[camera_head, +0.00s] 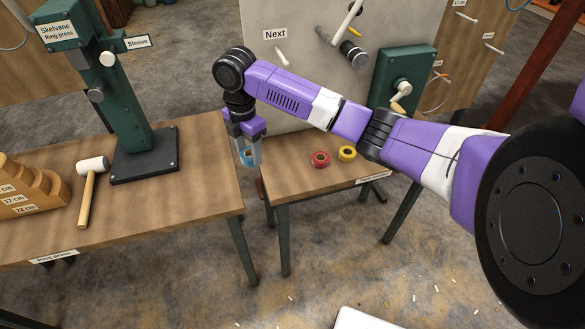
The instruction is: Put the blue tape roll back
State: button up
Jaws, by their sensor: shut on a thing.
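The blue tape roll (251,158) is between the fingertips of my gripper (249,155), which is shut on it. The gripper points down, and the roll shows at the left end of the small wooden table (290,183). I cannot tell whether the roll touches the tabletop or hangs just above it. The fingers hide part of the roll. A red tape roll (320,159) and a yellow tape roll (347,154) lie on the same table to the right, apart from my gripper.
A larger bench (205,185) stands to the left across a narrow gap, with a green ring press (122,110), a mallet (92,170) and wooden forms (28,190). A grey panel labelled "Next" (275,34) rises behind the small table. Bare tabletop lies left of the red roll.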

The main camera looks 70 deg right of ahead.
aim_at(293, 170)
jog(key=s+d+r+n, duration=0.3)
jog(key=s+d+n, duration=0.1)
jog(key=d, duration=0.2)
jog(key=s+d+r+n, duration=0.3)
jog(key=d, duration=0.3)
jog(key=f, duration=0.6)
jog(key=f+p, duration=0.1)
jog(key=f, duration=1.2)
jog(key=shift+s+d+f+p, duration=0.25)
jog(key=shift+f+p, duration=0.05)
jog(key=shift+p, duration=0.05)
jog(key=shift+f, duration=0.2)
jog(key=o, duration=1.5)
jog(key=shift+o, duration=0.2)
